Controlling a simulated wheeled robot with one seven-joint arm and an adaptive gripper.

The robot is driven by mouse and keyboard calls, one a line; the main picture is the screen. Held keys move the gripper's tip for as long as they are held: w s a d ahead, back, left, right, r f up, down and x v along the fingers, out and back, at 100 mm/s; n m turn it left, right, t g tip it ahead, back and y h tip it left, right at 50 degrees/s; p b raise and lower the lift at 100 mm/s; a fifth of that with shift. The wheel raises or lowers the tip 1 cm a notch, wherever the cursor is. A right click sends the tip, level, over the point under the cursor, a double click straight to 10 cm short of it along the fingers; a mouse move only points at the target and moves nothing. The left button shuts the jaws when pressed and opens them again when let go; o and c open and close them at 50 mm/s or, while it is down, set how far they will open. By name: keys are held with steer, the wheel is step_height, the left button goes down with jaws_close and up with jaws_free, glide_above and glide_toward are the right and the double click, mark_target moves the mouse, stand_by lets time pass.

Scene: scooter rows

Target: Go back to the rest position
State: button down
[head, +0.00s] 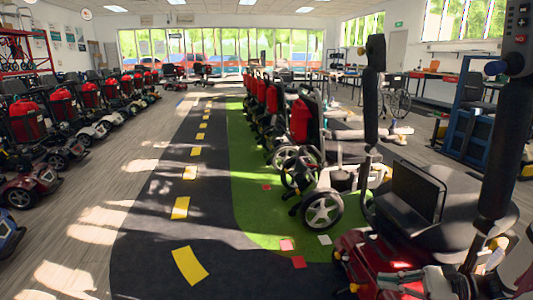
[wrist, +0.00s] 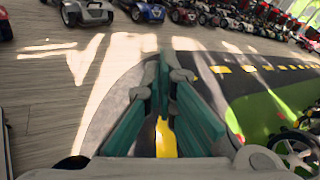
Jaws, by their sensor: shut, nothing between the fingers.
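My gripper (wrist: 164,62) shows in the wrist view, its two teal-padded fingers brought together at the tips. Nothing is held between them. It is over the floor where pale wood meets the dark road strip (wrist: 225,78), and a yellow road mark (wrist: 165,138) shows between the finger bases.
A dark road strip (head: 160,240) with yellow dashes runs ahead, clear of objects. Scooters (head: 32,125) line the left. Wheelchairs and scooters (head: 322,208) line the green strip (head: 250,190). A red scooter (head: 375,265) stands close at right. Small coloured squares (head: 298,262) lie on the floor.

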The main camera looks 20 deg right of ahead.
steer(key=s+a+r+n+g+h, duration=0.1)
steer(key=a+r+n+g+h, duration=0.1)
steer(key=a+r+n+g, duration=0.65)
steer(key=s+a+r+n+g+h, duration=0.2)
steer(key=a+r+n+g, duration=0.3)
steer(key=a, duration=0.6)
steer(key=s+a+r+n+t+h, duration=0.1)
steer(key=s+a+r+n+h, duration=0.25)
steer(key=s, duration=0.45)
steer(key=s+a+r+n+t+h, duration=0.2)
steer(key=s+a+n+h, duration=0.1)
steer(key=s+n+h, duration=0.3)
step_height(320, 180, up, 35)
steer(key=t+p, duration=0.4)
steer(key=p, duration=2.8)
steer(key=shift+s+d+f+y+p, duration=0.15)
steer(key=shift+s+y+p, duration=0.2)
steer(key=shift+s+y, duration=0.1)
